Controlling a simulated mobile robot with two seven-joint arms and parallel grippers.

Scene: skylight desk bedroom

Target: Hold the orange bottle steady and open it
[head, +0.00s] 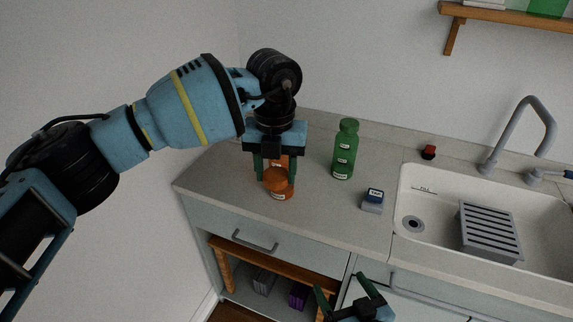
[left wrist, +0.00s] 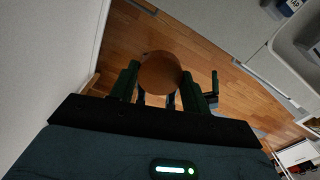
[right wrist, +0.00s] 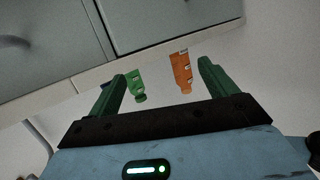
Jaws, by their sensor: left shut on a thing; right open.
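The orange bottle (head: 279,186) shows upright near the counter's left front edge. My left gripper (head: 275,172) comes down from above and is shut on it, with a finger on each side. In the left wrist view a round orange-brown end of the bottle (left wrist: 160,73) sits between the fingers, with floor behind it. The fingers partly hide its upper part, and I cannot tell whether its base touches the counter. My right gripper (head: 343,291) is open and empty, low in front of the cabinet. The right wrist view shows the bottle (right wrist: 181,70) beyond its fingers, apart from them.
A green bottle (head: 346,152) stands right of the orange one. A small blue-topped box (head: 372,201) and a red-topped item (head: 429,152) are on the counter (head: 325,212). The sink (head: 430,240) with a grey rack (head: 490,232) is at the right. A drawer handle (head: 255,242) juts out below.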

